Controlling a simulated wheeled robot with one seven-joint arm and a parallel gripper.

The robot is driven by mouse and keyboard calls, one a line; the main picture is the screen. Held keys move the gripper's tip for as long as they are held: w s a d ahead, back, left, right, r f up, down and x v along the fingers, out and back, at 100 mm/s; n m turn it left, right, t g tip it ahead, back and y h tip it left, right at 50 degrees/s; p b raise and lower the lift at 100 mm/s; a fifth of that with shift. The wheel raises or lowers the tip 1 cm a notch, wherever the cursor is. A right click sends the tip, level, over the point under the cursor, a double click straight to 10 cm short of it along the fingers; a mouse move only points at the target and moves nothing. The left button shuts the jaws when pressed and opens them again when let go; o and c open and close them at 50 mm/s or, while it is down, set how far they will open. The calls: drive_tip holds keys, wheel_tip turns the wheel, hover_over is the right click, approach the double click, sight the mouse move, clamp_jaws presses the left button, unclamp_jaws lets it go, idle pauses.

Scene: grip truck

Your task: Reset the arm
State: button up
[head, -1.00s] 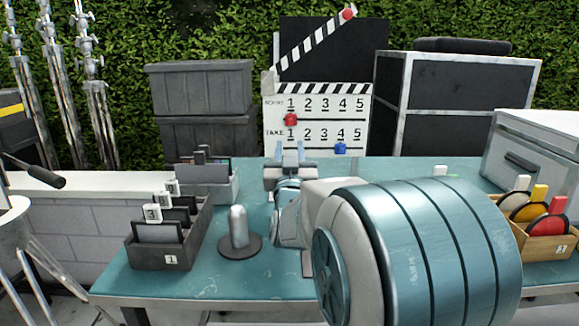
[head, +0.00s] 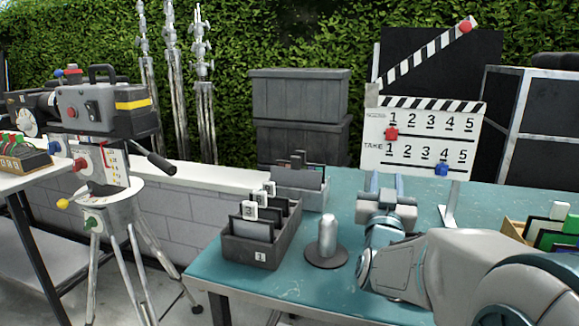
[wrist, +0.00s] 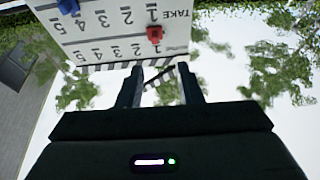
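My gripper (head: 387,182) is held over the teal table, in front of the clapperboard, with its two fingers pointing away from me. The fingers stand apart with nothing between them, as the wrist view (wrist: 160,84) also shows. My arm reaches in from the lower right, bent and low over the table. The white clapperboard (head: 418,133) stands behind the gripper. Its red knob (head: 391,134) is by the 1 of the upper row, and its blue knob (head: 441,169) is by the 4 of the lower row.
The teal table (head: 300,290) holds a grey numbered box (head: 262,243), a metal post on a round base (head: 327,240), another grey box (head: 300,188) and a wooden box (head: 517,231). A camera on a tripod (head: 103,105) stands at left. Dark cases (head: 300,95) stand behind.

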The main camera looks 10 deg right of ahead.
drive_tip(key=s+a+n+g+y+p, duration=0.35)
drive_tip(key=a+g+y+p, duration=0.45)
drive_tip(key=p, duration=0.4)
drive_tip(key=s+a+g+p, duration=0.2)
drive_tip(key=s+g+p, duration=0.2)
drive_tip(key=s, duration=0.5)
drive_tip(key=s+a+n+g+y+p, duration=0.1)
drive_tip(key=s+a+g+p, duration=0.2)
drive_tip(key=s, duration=0.7)
drive_tip(key=shift+a+g+p, duration=0.35)
drive_tip(key=shift+g+p, duration=0.65)
drive_tip(key=shift+g, duration=0.2)
